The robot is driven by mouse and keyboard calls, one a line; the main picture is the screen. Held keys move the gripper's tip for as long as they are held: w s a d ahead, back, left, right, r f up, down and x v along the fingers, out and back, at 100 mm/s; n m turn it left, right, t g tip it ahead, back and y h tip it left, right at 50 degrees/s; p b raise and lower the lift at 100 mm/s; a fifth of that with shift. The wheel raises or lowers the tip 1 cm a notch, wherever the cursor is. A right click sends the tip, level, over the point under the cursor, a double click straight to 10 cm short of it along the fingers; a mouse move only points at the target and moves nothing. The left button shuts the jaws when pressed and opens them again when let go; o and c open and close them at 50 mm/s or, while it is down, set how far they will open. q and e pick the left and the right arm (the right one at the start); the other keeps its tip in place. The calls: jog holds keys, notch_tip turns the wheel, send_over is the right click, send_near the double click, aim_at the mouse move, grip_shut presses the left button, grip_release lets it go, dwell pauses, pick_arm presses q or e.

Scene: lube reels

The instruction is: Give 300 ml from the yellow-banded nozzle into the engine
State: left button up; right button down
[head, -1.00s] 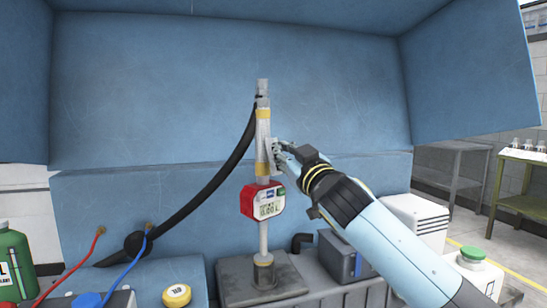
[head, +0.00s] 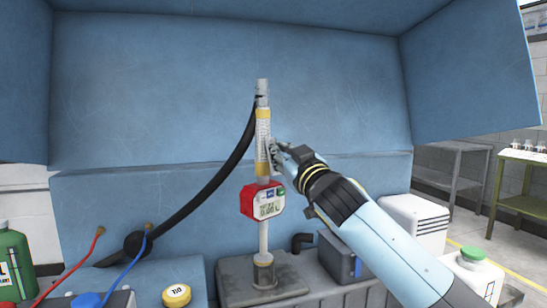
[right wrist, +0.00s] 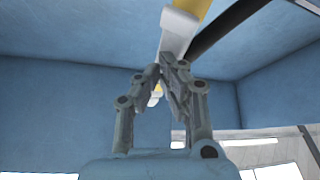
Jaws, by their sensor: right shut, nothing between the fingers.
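The yellow-banded nozzle (head: 263,115) stands upright with a black hose at its top. A red meter (head: 262,201) is on its lower part; its display is too small to read surely. Its pale spout (head: 263,238) runs down into a collar (head: 264,268) on the grey engine block (head: 232,283). My right gripper (head: 275,149) is at the right side of the nozzle's grip, between the yellow bands. Its fingers (right wrist: 165,75) are shut with nothing between them, close to the nozzle; contact is unclear. My left gripper is not in view.
The black hose (head: 210,188) curves down to the left. A yellow OIL cap (head: 176,295) lies at the front. A green bottle (head: 14,262) stands at far left. A dark blue box (head: 340,256) and a green-capped white container (head: 473,272) are to the right.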

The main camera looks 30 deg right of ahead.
jog(key=shift+w+a+f, duration=0.1)
jog(key=shift+w+f, duration=0.1)
jog(key=shift+w, duration=0.35)
dwell(0.5)
jog(key=shift+s, duration=0.15)
jog(key=shift+s+d+r, duration=0.1)
jog(key=shift+s+r, duration=0.1)
jog(key=shift+s, duration=0.25)
jog(key=shift+s+d+r, duration=0.1)
jog(key=shift+s+r, duration=0.05)
jog(key=shift+s, duration=0.25)
jog(key=shift+s+d+r+b, duration=0.15)
jog(key=shift+s+r, duration=0.15)
jog(key=shift+s, duration=0.45)
jog(key=shift+s+d+r+b, duration=0.15)
jog(key=shift+s+r, duration=0.1)
jog(key=shift+s, duration=0.55)
jog(key=shift+s+d+r+b, duration=0.15)
jog(key=shift+s+r, duration=0.15)
jog(key=shift+s, duration=0.45)
